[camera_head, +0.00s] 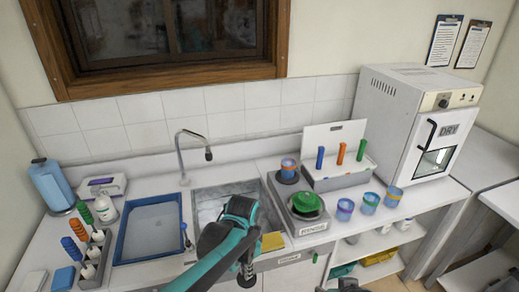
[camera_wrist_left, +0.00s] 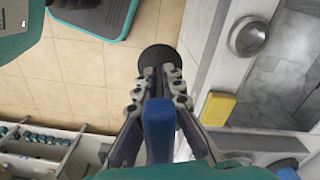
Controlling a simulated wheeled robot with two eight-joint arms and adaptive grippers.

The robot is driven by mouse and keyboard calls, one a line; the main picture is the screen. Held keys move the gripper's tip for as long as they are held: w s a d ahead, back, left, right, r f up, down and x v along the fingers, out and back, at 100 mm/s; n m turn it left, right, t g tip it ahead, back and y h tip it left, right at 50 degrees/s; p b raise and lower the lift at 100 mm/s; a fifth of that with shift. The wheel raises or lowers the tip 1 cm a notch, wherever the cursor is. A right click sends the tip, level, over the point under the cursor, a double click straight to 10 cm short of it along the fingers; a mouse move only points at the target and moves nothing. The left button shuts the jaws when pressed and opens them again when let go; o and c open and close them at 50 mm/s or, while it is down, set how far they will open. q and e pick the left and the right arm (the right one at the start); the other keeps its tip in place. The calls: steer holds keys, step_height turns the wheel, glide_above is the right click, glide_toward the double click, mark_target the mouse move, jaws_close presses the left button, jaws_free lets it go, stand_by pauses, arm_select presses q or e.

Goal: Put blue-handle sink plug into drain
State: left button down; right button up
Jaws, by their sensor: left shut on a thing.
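My left gripper (camera_head: 247,272) is low in front of the sink (camera_head: 205,200). It is shut on the blue handle (camera_wrist_left: 158,130) of the sink plug, between its fingers in the left wrist view. The plug's black disc (camera_wrist_left: 161,60) hangs beyond the fingertips, over the floor beside the counter edge. A round metal fitting (camera_wrist_left: 248,37) shows near the sink's front edge; I cannot tell whether it is the drain. My left arm hides part of the sink in the head view. A dark piece, perhaps my right gripper (camera_head: 346,284), is cut off at the bottom edge.
A yellow sponge (camera_head: 272,241) lies at the sink's front right corner. The faucet (camera_head: 186,150) stands behind the sink. A blue tray (camera_head: 122,250) is left of the sink. A rinse tray with a green bowl (camera_head: 307,202) is on the right.

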arm_select(q)
steer(key=w+a+f+n+b, duration=0.1)
steer(key=a+f+n+b, duration=0.6)
steer(key=a+f+n, duration=0.3)
steer(key=a+f, duration=0.4)
steer(key=f, duration=0.2)
steer(key=shift+w+f+n, duration=0.2)
steer(key=shift+n, duration=0.1)
